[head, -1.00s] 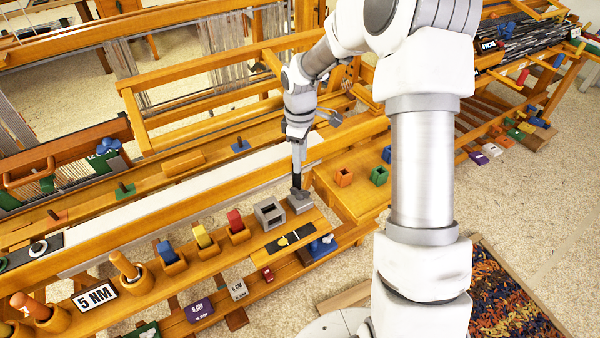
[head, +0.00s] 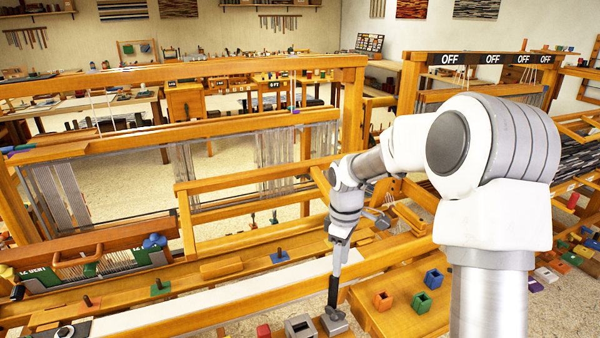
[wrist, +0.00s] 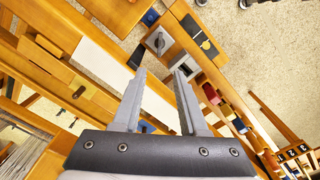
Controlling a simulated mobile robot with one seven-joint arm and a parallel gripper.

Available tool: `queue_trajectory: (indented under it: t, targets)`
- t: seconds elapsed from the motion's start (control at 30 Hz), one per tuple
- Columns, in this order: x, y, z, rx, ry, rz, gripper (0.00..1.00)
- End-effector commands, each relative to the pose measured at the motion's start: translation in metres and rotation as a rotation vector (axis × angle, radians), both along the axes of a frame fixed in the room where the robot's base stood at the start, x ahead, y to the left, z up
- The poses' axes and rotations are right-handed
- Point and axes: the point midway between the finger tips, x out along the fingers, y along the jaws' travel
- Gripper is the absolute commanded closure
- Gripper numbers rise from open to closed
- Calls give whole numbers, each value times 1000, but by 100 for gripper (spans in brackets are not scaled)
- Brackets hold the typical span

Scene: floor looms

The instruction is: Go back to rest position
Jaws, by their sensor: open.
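My gripper (head: 334,303) points down from the arm over the loom's front, just above a small grey block (head: 334,325). In the wrist view my gripper (wrist: 160,70) shows two spread fingers with nothing between them. The grey block (wrist: 157,41) lies beyond the fingertips there, and a hollow grey block (wrist: 182,62) lies beside it. The hollow block (head: 299,326) also shows at the bottom of the head view. Whether a fingertip touches the small block, I cannot tell.
An orange cube (head: 383,300) and a green cube (head: 422,301) sit on the wooden ledge right of my gripper. Loom beams (head: 250,182) rise behind and left of the arm. A white strip (head: 215,303) runs along the front. Open floor (wrist: 240,50) shows beyond the loom.

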Motion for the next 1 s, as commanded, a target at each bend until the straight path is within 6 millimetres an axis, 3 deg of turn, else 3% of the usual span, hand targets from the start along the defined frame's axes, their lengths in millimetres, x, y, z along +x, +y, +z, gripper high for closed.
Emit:
queue_trajectory:
  t: [0.17, 0.5, 0.8, 1.0]
  targets:
    - [-20, -1, 41, -34, -51, -81, 57]
    - [-90, -3, 124, -61, -188, -344, 57]
    - [-159, -4, 171, -4, -311, -588, 57]
    - [-206, -4, 187, 78, -382, -749, 57]
